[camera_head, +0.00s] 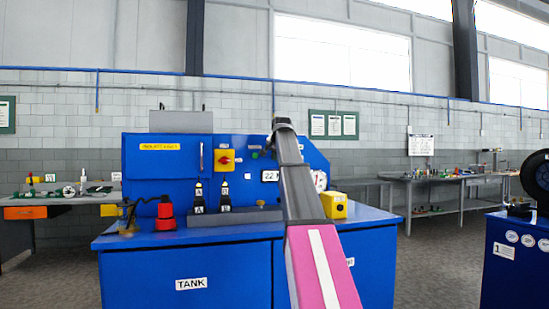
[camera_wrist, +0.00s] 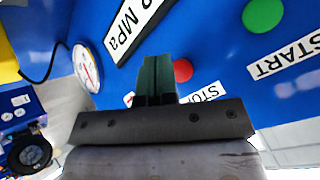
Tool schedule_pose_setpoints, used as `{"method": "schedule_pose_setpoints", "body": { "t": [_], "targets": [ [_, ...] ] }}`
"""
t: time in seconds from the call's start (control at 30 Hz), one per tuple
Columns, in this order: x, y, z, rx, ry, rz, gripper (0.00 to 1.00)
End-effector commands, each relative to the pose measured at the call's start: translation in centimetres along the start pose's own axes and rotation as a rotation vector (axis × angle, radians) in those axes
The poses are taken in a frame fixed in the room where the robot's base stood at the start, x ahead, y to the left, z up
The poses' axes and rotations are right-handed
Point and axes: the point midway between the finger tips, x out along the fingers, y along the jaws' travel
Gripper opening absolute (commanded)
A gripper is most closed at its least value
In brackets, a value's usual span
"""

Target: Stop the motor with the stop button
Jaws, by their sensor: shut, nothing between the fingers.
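The red stop button (camera_wrist: 183,70) sits on the blue panel (camera_wrist: 215,50) in the wrist view, with its white STOP label (camera_wrist: 203,92) beside it. My gripper (camera_wrist: 157,62) is shut and empty. Its dark green fingertips show just left of the red button and overlap its left edge; I cannot tell whether they touch it. The green start button (camera_wrist: 263,14) is at the upper right above a START label (camera_wrist: 285,56). In the head view my arm reaches to the blue panel (camera_head: 310,155) and hides the red button. A small green button (camera_head: 255,155) shows left of the arm.
A round gauge (camera_wrist: 88,68) and an MPA display (camera_wrist: 139,25) lie left of the fingers.

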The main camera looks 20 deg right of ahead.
Motion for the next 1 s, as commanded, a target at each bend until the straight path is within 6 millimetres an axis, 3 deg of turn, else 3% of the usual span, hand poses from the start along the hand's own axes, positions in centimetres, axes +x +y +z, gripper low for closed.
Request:
{"method": "schedule_pose_setpoints", "body": {
  "t": [1.0],
  "targets": [
    [0.81, -0.62, -0.61, 0.000, 0.000, 0.000, 0.00]
  ]
}}
